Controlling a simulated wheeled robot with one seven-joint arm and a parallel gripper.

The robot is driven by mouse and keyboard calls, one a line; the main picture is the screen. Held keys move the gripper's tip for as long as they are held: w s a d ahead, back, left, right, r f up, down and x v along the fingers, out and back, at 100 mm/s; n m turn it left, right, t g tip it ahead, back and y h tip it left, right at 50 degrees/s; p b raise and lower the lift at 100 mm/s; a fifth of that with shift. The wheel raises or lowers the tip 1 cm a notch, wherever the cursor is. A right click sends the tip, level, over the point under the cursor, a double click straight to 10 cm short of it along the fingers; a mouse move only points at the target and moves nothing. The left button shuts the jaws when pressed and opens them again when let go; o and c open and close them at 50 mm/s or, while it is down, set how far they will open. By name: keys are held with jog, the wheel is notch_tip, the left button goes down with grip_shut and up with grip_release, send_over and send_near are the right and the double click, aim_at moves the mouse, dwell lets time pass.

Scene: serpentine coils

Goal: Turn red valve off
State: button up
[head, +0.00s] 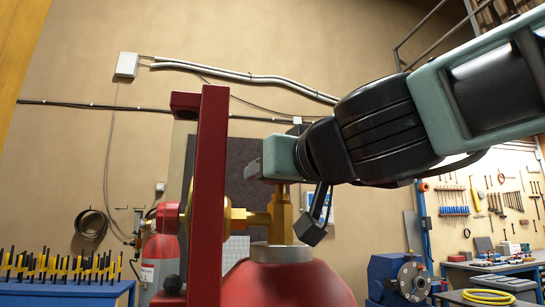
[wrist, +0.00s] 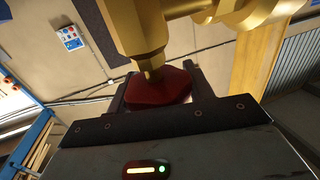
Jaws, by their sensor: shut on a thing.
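The red valve (wrist: 172,85) is a dark red knob on the end of a brass stem (wrist: 150,72) in the wrist view. My gripper (wrist: 160,92) has one dark finger on each side of the knob and is shut on it. In the head view, my gripper (head: 262,170) is at the top of the brass valve body (head: 282,218), above a large red cylinder (head: 285,285). The knob is mostly hidden by my gripper there.
A red upright frame post (head: 211,190) stands just left of my gripper. A smaller red cylinder (head: 160,262) is behind it. A blue bench with a yellow rack (head: 60,268) is at left. Blue machinery (head: 400,278) and a tool wall (head: 490,200) are at right.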

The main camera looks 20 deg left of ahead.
jog(key=m+t+h+p, duration=0.1)
jog(key=p, duration=0.1)
jog(key=h+p, duration=0.1)
jog(key=p, duration=0.1)
jog(key=shift+w+r+m+t, duration=0.1)
jog(key=shift+r+m+t, duration=0.1)
jog(key=shift+m+t, duration=0.2)
jog(key=shift+d+f+m+t+h+p, duration=0.15)
jog(key=shift+m+t+h+p, duration=0.2)
jog(key=shift+h+p, duration=0.45)
jog(key=shift+f+m+p, duration=0.15)
jog(key=shift+m+p, duration=0.1)
jog(key=shift+p, duration=0.2)
jog(key=o, duration=1)
jog(key=shift+d, duration=0.1)
